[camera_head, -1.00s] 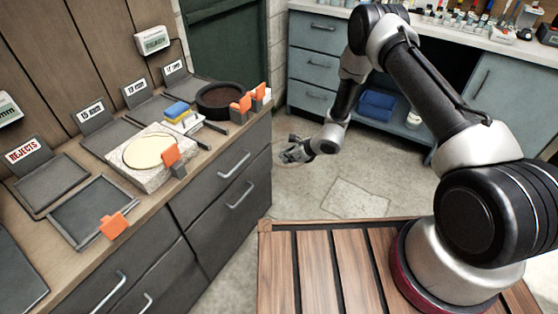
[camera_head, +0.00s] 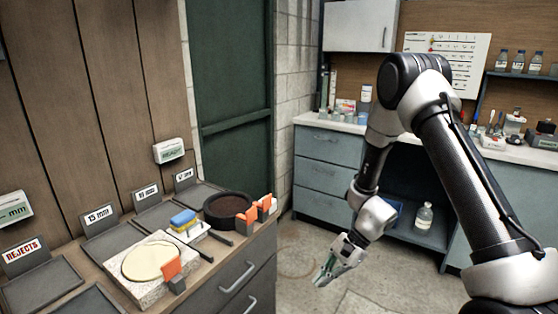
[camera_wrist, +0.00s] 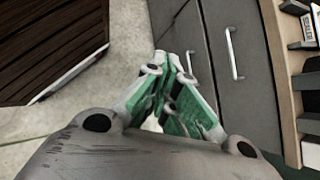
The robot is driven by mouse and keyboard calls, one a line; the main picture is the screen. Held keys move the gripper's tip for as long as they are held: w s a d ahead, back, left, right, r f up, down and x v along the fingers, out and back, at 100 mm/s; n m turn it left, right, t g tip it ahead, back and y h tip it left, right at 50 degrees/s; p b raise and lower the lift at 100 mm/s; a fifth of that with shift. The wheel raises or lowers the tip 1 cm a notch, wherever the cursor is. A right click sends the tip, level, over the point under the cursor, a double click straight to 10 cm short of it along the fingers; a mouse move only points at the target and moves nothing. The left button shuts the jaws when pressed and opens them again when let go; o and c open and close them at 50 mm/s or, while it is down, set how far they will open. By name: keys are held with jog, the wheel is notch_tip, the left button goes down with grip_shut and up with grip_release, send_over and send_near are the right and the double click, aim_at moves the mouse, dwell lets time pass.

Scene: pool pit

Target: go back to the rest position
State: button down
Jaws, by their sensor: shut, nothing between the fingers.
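My gripper (camera_head: 330,272) hangs at the end of my arm over the floor, to the right of the left-hand counter and apart from it. In the wrist view my gripper (camera_wrist: 175,62) has its green-padded fingers together with nothing between them. Beyond the fingers lie the bare floor (camera_wrist: 135,50) and the grey drawer fronts (camera_wrist: 245,75).
The left counter holds a stone block (camera_head: 135,278) with a cream disc, a dark round bowl (camera_head: 229,212), trays, a sponge (camera_head: 184,217) and orange-tipped clamps (camera_head: 172,270). A blue cabinet (camera_head: 325,172) stands behind. The floor between is clear.

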jog(key=s+d+r+n+t+h, duration=0.2)
jog(key=s+d+r, duration=0.3)
jog(key=d+r, duration=0.3)
jog(key=s+d+r+n+t+h, duration=0.2)
jog(key=s+d+r+n, duration=0.3)
jog(key=r, duration=1.1)
jog(key=s+d+r+n+t+h, duration=0.3)
jog(key=s+d+r, duration=0.4)
jog(key=d+r, duration=0.3)
notch_tip(320, 180, up, 2)
jog(key=shift+s+d+r+n+h, duration=0.1)
jog(key=shift+s+d+n+h, duration=0.2)
jog(key=shift+h, duration=0.1)
